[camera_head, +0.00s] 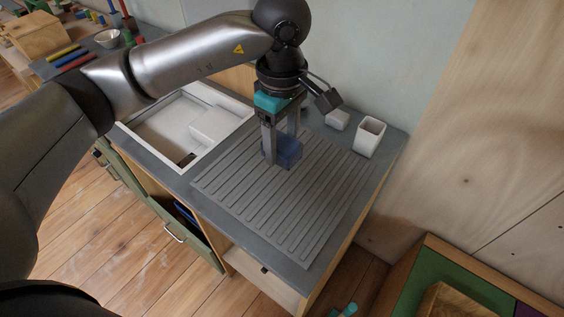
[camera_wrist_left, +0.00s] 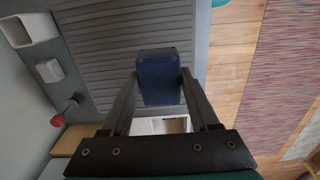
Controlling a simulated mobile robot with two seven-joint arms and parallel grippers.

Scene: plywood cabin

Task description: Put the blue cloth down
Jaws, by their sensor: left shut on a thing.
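The blue cloth (camera_head: 287,152) looks like a small folded dark blue block. My left gripper (camera_head: 281,148) points down and is shut on it, with one finger on each side. The cloth is over the grey ribbed drainboard (camera_head: 310,205), towards its back; I cannot tell whether it touches the ribs. In the left wrist view the cloth (camera_wrist_left: 160,78) sits between the two fingertips (camera_wrist_left: 160,72), with the ribbed surface (camera_wrist_left: 105,40) behind it. My right gripper is not in view.
A white sink (camera_head: 150,125) is left of the drainboard. A white square cup (camera_head: 369,137) and a small white block (camera_head: 337,119) stand at the back of the counter. The front ribs are clear.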

